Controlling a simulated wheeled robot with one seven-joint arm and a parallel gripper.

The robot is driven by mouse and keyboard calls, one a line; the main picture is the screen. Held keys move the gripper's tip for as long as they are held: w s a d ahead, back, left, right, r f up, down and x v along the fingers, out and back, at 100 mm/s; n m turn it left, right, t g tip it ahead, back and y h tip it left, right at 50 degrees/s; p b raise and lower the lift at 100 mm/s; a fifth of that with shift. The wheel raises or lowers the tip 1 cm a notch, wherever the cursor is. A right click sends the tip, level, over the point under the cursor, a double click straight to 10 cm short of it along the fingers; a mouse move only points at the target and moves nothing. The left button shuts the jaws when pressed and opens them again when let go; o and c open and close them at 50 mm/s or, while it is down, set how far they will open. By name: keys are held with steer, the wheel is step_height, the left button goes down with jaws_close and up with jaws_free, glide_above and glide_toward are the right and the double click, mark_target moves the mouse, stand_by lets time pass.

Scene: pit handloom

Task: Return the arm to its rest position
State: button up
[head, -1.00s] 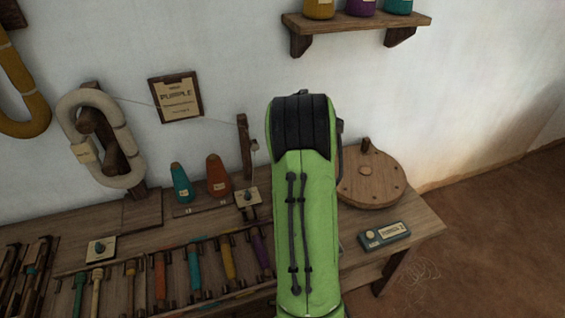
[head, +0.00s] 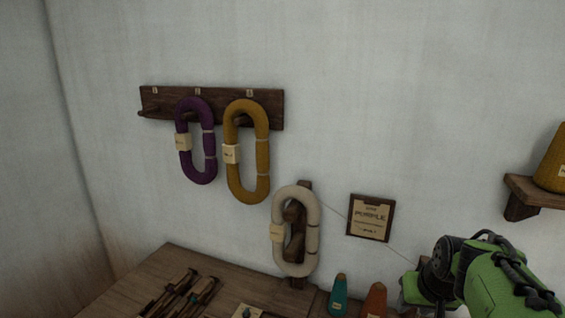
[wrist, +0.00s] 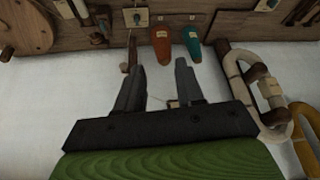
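My green and black arm (head: 490,280) shows at the bottom right of the head view, in front of the wall and right of the small cones. In the wrist view my gripper (wrist: 160,66) has its two dark fingers apart with a clear gap and nothing held between them. The fingers point toward the bench, which appears at the top of that view. An orange cone (wrist: 162,45) and a teal cone (wrist: 192,42) stand beyond the fingertips. Whether the fingers touch anything is not clear.
A cream yarn hank (head: 279,245) hangs on a bench post. Purple (head: 185,110) and mustard (head: 262,155) hanks hang from a wall rack (head: 220,100). A "PURPLE" plaque (head: 370,218) is on the wall. A shelf (head: 525,195) juts out at right. The bench (head: 170,262) holds tools.

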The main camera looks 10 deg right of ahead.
steer(key=s+a+r+n+p, duration=0.1)
steer(key=s+a+r, duration=0.3)
steer(key=s+a, duration=0.4)
steer(key=s+a+r+n+y+p, duration=0.1)
steer(key=s+a+r+p, duration=0.3)
steer(key=s+a, duration=0.4)
steer(key=shift+s+a+n+t, duration=0.4)
steer(key=shift+s+n, duration=0.4)
steer(key=shift+s, duration=0.35)
steer(key=shift+r, duration=0.1)
